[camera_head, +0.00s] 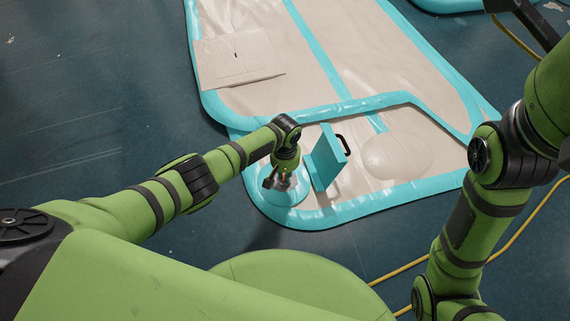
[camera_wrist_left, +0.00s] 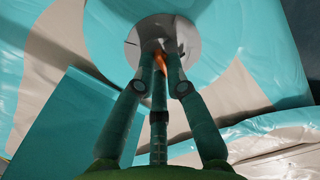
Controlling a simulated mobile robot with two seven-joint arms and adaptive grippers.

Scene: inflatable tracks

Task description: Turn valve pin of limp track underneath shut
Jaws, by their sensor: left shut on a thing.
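My left gripper (camera_head: 282,184) points down at the near left corner of the lower track (camera_head: 395,193), a beige sheet with a turquoise border. The track lies flat under the end of another beige and turquoise track (camera_head: 300,70). In the left wrist view, my gripper's fingers (camera_wrist_left: 160,66) are shut around a small orange valve pin (camera_wrist_left: 163,60). The pin stands over a grey round valve plate (camera_wrist_left: 185,30) set in a turquoise round patch (camera_wrist_left: 105,38). The fingers hide much of the pin, so its exact angle cannot be told. My right gripper is out of view.
A turquoise upright panel (camera_head: 325,160) with a black handle (camera_head: 344,143) stands close to the right of my left gripper. A yellow cable (camera_head: 525,222) runs over the dark floor at right. Open floor (camera_head: 90,120) lies to the left.

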